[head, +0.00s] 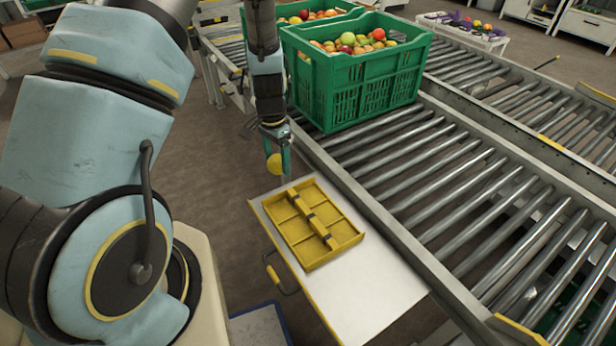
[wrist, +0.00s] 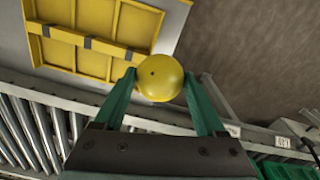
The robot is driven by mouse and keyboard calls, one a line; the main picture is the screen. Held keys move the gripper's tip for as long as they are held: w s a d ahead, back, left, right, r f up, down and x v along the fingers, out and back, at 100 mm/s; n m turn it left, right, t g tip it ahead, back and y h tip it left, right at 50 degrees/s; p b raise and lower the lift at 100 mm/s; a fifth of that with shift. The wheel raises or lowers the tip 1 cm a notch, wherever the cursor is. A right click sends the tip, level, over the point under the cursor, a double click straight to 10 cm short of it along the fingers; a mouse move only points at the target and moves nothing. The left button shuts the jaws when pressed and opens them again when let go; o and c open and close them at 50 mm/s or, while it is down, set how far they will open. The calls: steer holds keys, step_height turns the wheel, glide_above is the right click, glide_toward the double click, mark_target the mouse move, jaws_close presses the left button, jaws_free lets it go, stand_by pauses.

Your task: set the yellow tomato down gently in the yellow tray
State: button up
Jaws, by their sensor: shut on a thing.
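The yellow tomato (head: 274,164) is held between the green fingers of my gripper (head: 280,160). It also shows in the wrist view (wrist: 160,78), round and smooth with a small dark spot, between the fingertips of my gripper (wrist: 161,82). The yellow tray (head: 345,243) lies on a white table top, and its compartments look empty. A yellow bar with dark bands runs across its middle. In the wrist view the tray (wrist: 87,72) is at the upper left, apart from the tomato. In the head view the tomato is above and beyond the tray's far left corner.
The white table (head: 371,308) has bare room in front of the tray. A roller conveyor (head: 440,180) runs along its right side.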

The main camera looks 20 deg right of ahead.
steer(key=s+d+f+m+b, duration=0.2)
steer(key=s+d+m, duration=0.2)
steer(key=d, duration=0.4)
steer(key=shift+s+f+b, duration=0.1)
steer(key=shift+f+b, duration=1.9)
steer(key=shift+f, duration=1.2)
steer(key=shift+f+b, duration=0.35)
steer(key=shift+f, duration=0.25)
steer(key=o, duration=0.9)
steer(key=shift+c, duration=0.2)
steer(key=shift+c, duration=1)
step_height(320, 180, up, 7)
steer(key=p, duration=0.5)
